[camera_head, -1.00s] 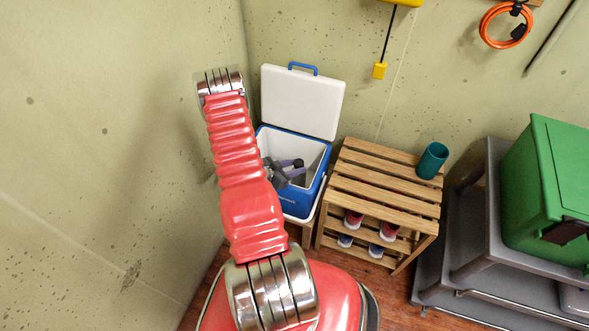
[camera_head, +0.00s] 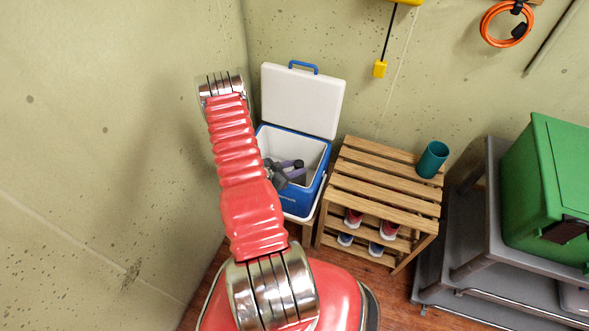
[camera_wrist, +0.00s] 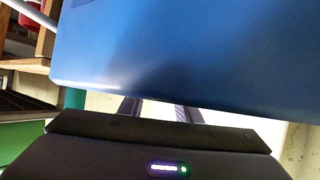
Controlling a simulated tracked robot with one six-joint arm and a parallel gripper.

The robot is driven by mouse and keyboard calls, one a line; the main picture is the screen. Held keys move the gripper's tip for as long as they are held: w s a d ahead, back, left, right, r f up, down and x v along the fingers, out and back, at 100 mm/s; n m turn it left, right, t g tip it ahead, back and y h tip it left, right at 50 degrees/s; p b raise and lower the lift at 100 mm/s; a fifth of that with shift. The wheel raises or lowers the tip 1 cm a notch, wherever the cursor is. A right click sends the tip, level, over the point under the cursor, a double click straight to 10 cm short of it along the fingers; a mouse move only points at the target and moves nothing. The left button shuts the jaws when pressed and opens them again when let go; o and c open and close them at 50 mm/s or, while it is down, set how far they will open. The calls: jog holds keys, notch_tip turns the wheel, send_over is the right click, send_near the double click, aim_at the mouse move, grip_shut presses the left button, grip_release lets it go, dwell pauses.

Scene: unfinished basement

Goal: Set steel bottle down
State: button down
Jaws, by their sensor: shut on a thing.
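The steel bottle (camera_head: 294,172), a small purple-grey shape with a dark end, lies tilted within the open blue and white cooler (camera_head: 311,195). My gripper (camera_head: 279,178) reaches down into the cooler and is shut on the bottle. My arm and the cooler's rim hide part of the grip. Whether the bottle touches the cooler's floor cannot be told. In the wrist view, the cooler's blue outer wall (camera_wrist: 200,50) fills most of the picture. The finger bases show below its edge; the fingertips and bottle are hidden there.
The cooler's white lid (camera_head: 302,100) stands open against the wall. A grey cart (camera_head: 480,225) carries a green box (camera_head: 550,190) farther right.

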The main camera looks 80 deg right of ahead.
jog(key=c, duration=1.3)
grip_release()
jog(key=shift+r, duration=0.5)
jog(key=shift+w+a+r, duration=0.15)
jog(key=shift+r, duration=0.1)
jog(key=v, duration=1.1)
jog(key=shift+w+a+r, duration=0.1)
jog(key=shift+w+a, duration=0.05)
jog(key=shift+a, duration=0.1)
